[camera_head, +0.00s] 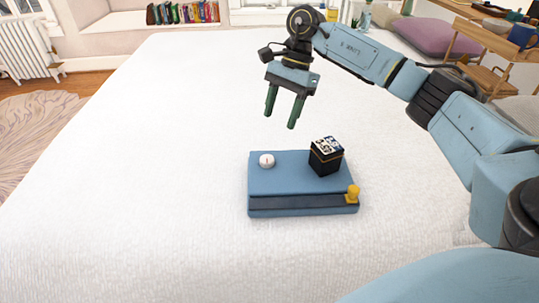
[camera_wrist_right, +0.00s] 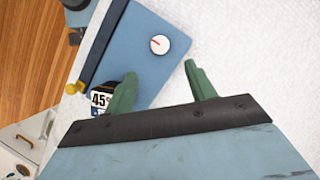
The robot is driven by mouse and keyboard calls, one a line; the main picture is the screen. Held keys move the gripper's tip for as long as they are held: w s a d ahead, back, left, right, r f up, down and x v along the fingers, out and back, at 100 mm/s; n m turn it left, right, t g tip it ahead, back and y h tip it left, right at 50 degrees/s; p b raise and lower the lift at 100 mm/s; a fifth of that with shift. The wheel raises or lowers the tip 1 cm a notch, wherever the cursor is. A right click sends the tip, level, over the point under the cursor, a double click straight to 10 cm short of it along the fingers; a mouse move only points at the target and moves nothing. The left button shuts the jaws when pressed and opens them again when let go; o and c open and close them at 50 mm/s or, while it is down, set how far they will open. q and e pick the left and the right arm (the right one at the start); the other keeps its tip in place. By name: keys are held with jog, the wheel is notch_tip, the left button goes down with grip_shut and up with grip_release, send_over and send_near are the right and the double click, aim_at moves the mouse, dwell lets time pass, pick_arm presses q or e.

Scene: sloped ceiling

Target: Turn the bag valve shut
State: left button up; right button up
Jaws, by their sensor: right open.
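A blue box-like unit (camera_head: 290,181) lies on the white bed. A small round white knob (camera_head: 267,160) sits on its top at the far left; it also shows in the wrist view (camera_wrist_right: 160,44) with a red line across its face. I cannot tell for certain that this knob is the bag valve. My right gripper (camera_head: 280,120) is open and empty above the bed, beyond the unit and apart from it. Its two green fingers point down. In the wrist view the right gripper (camera_wrist_right: 160,72) has its fingers spread, with the knob beyond the tips. My left gripper is not in view.
A black block (camera_head: 326,160) with a patterned top stands on the unit's right side; one finger partly hides it in the wrist view. A yellow knob (camera_head: 353,194) sits at the front right corner, by a dark strip (camera_head: 300,202). The bed (camera_head: 150,170) around the unit is clear.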

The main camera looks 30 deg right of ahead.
aim_at(268, 158)
jog(key=b+x, duration=0.2)
jog(key=x, duration=0.7)
jog(key=shift+a+f, duration=0.2)
jog(key=shift+f, duration=0.15)
jog(key=shift+a+f, duration=0.2)
jog(key=shift+f, duration=0.2)
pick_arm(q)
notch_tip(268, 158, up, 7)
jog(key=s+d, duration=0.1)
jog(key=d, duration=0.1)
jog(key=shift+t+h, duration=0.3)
pick_arm(e)
jog(key=c, duration=1)
jog(key=shift+s, duration=0.1)
